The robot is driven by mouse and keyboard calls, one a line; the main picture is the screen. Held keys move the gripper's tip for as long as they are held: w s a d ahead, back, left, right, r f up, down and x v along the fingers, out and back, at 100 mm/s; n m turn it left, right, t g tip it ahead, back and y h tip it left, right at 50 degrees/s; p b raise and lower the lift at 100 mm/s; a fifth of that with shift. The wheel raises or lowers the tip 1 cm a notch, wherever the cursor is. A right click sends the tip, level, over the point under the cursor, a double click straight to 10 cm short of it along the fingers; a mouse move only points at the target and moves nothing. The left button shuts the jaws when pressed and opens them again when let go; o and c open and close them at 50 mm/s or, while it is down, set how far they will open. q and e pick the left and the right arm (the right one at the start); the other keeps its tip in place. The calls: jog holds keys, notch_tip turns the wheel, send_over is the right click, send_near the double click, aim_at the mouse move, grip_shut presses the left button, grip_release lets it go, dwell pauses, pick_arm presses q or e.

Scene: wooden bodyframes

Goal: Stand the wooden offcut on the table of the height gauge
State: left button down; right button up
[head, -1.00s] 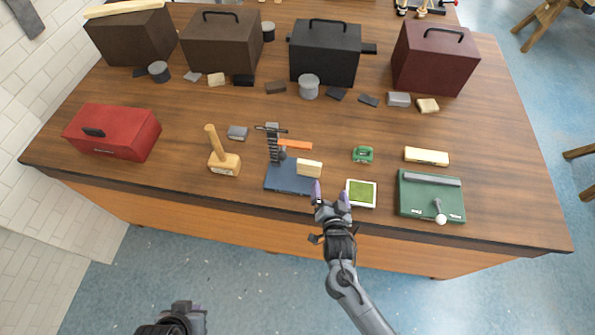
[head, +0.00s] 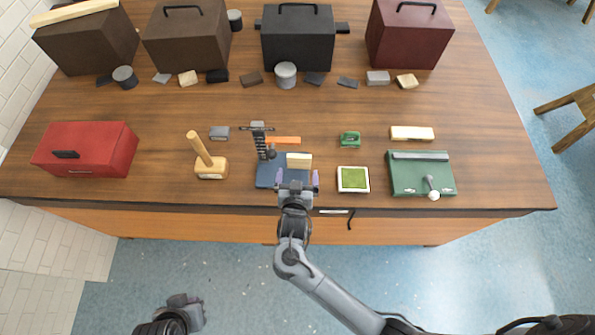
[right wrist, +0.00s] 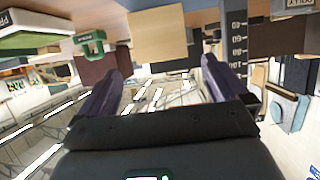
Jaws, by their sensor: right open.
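The wooden offcut (head: 299,160) is a pale block standing on the right part of the height gauge's blue table (head: 268,173). The gauge's dark upright scale (head: 261,143) rises at the table's back left. My right gripper (head: 298,181) is open and empty in front of the offcut, its purple fingers spread to either side. In the right wrist view, which is upside down, the offcut (right wrist: 160,33) lies beyond the open fingertips, apart from them. My left gripper (head: 186,304) is low at the bottom left, away from the bench; its jaws are unclear.
A wooden mallet (head: 208,163) stands left of the gauge. A green-topped white tile (head: 353,179) and a green plate with a lever (head: 421,175) lie to the right. An orange strip (head: 284,140) lies behind. Large boxes line the back.

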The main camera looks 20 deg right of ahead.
aim_at(299, 161)
jog(key=x, duration=0.9)
jog(key=shift+w, duration=0.2)
jog(key=shift+w+d+f+b, duration=0.3)
jog(key=shift+w, duration=0.3)
jog(key=shift+c, duration=0.2)
jog(key=c, duration=0.7)
jog(key=o, duration=0.7)
jog(key=shift+o, duration=0.2)
jog(key=v, duration=1.1)
jog(key=shift+p, duration=0.3)
